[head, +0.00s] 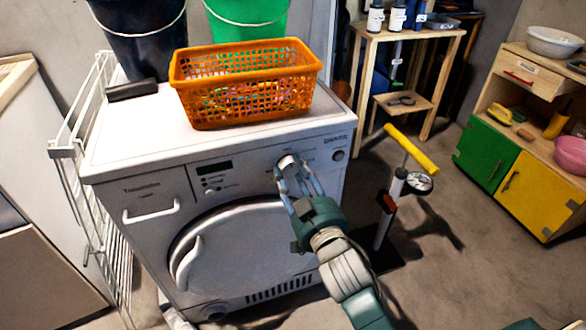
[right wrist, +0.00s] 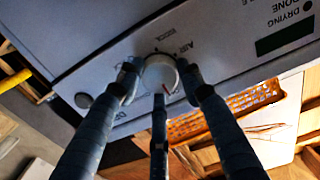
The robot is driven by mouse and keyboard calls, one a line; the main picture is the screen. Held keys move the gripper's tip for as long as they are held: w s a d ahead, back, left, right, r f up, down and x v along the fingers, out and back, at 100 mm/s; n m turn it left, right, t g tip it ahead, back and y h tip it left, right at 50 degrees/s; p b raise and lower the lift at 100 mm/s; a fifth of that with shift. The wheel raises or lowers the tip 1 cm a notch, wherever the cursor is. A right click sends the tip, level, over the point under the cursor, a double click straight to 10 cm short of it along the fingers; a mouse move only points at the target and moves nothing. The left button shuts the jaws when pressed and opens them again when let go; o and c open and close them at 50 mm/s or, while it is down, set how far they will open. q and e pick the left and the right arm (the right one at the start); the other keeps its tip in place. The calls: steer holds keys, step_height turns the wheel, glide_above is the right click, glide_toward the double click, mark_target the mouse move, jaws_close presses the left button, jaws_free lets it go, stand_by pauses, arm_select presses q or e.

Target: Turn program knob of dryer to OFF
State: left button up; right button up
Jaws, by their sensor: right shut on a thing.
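The white dryer (head: 235,190) stands in the middle of the head view, with its control panel along the upper front. My right gripper (head: 293,173) reaches the panel from the lower right. In the right wrist view its fingers are shut on the round white program knob (right wrist: 160,73), around its sides. A small red mark shows on the knob. The lettering around it is upside down and mostly unreadable, so I cannot tell the setting. In the head view the fingers partly hide the knob (head: 286,160). My left gripper is not in view.
An orange basket (head: 247,110), a dark bucket (head: 140,45) and a green bucket (head: 247,22) are on or behind the dryer top. A white drying rack (head: 98,190) is at left. A yellow-handled pump (head: 390,200) stands on the floor close by at right.

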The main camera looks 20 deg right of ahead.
stand_by(0.3)
steer(key=o, duration=1.2)
steer(key=shift+c, duration=0.2)
steer(key=shift+s, duration=0.1)
steer(key=s, duration=1.1)
steer(key=shift+s+d, duration=0.25)
steer(key=shift+s, duration=0.15)
